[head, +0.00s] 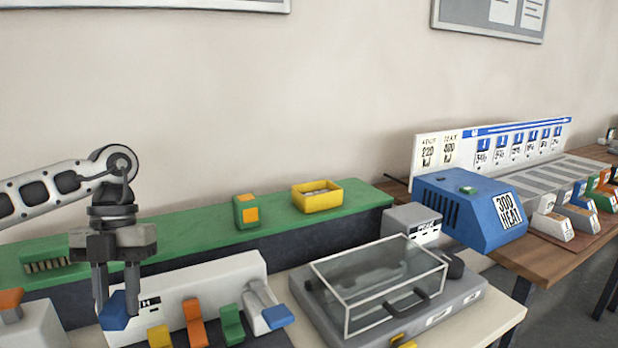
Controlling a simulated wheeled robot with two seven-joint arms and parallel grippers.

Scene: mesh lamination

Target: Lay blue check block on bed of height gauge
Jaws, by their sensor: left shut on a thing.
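My left gripper (116,290) points down at the lower left, in front of a white panel unit (218,283) with a small dark display. It is shut on the blue check block (113,314), which sits between its fingertips, slightly tilted. Whether the block touches anything beneath it cannot be told. Yellow, orange and green pieces (231,322) stand along the front of the panel unit, and a white and blue piece (265,306) is at its right end. I cannot tell for certain which unit is the height gauge, and its bed is not clearly visible. My right gripper is not in view.
A grey machine with a clear lid (380,282) stands right of the panel unit. Behind is a green shelf (200,233) with a yellow bin (317,195) and a green-orange block (245,211). A grey unit with an orange top (22,322) is at lower left. A blue heater (468,210) stands farther right.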

